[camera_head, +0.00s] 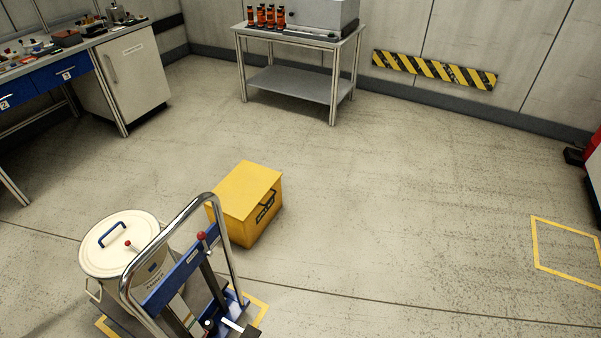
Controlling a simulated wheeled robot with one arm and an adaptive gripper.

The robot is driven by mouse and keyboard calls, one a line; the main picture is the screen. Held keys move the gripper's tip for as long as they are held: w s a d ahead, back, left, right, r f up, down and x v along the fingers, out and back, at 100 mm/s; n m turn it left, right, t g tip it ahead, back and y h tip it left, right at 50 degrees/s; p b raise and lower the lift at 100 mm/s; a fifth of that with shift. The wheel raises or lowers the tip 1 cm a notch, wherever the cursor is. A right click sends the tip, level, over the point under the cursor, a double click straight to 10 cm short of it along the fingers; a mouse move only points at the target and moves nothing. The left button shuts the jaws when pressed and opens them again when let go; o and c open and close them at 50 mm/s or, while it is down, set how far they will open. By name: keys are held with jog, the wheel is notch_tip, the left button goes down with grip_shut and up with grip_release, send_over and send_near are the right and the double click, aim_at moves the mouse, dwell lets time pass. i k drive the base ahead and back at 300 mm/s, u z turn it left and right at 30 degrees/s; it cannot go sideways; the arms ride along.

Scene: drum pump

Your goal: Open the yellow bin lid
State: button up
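The yellow bin (261,222) is a box standing on the floor a little left of the picture's middle. Its yellow lid (246,189) lies flat on top and looks shut. A dark label or handle shows on its right-hand side. The bin's lower left part is hidden behind a chrome-handled trolley. My gripper is not in view.
A blue trolley with a chrome handle (206,198) stands in front of the bin. A white lidded drum (122,243) is left of it. A metal table (290,87) and a workbench (74,61) stand behind. The floor right of the bin is clear.

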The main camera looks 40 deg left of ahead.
aim_at(243, 189)
jog(key=u, duration=0.65)
jog(key=i, duration=2.7)
jog(key=u, duration=3.5)
